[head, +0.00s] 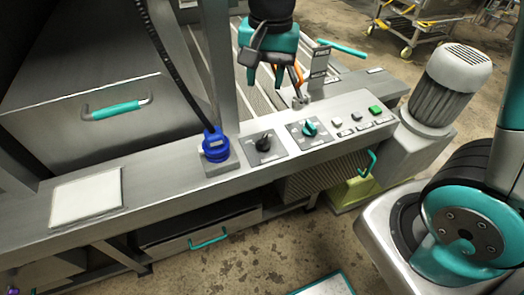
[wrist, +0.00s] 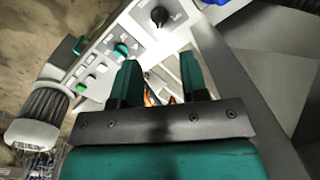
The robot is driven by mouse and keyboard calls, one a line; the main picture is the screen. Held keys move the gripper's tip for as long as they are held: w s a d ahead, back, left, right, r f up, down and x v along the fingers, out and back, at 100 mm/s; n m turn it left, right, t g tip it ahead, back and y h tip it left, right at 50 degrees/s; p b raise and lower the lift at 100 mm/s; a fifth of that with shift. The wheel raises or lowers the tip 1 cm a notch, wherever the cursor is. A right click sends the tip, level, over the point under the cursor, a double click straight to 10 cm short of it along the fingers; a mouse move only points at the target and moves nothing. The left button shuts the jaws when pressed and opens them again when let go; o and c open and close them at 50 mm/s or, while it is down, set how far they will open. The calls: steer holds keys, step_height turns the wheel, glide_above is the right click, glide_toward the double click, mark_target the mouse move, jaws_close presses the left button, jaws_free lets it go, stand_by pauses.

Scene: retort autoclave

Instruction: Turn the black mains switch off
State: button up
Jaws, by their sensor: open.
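The black mains switch (head: 264,143) is a round knob on a square plate on the sloped grey panel, between a blue plug and a teal knob. In the wrist view the black switch (wrist: 159,16) shows at the top, beyond the fingertips. My gripper (head: 276,75) hangs above and behind the panel in the head view, apart from the switch. Its two teal fingers (wrist: 160,78) are spread with nothing gripped between them. The small marks on the switch plate are too blurred to read.
A teal knob (head: 310,128), white button (head: 337,121) and green button (head: 376,110) lie right of the switch. The blue plug (head: 215,145) with its black cable stands close on the left. An orange piece (head: 298,74) shows behind the panel, and a grey motor (head: 452,85) stands at its right end.

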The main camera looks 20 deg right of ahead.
mark_target(262, 140)
steer(key=w+f+m, duration=0.1)
steer(key=f, duration=0.6)
steer(key=w+f+m, duration=0.1)
steer(key=f, duration=0.6)
steer(key=w+d+f+m, duration=0.1)
steer(key=f, duration=0.6)
steer(key=shift+w+f+h, duration=0.35)
steer(key=shift+f+h, duration=0.05)
jaws_close()
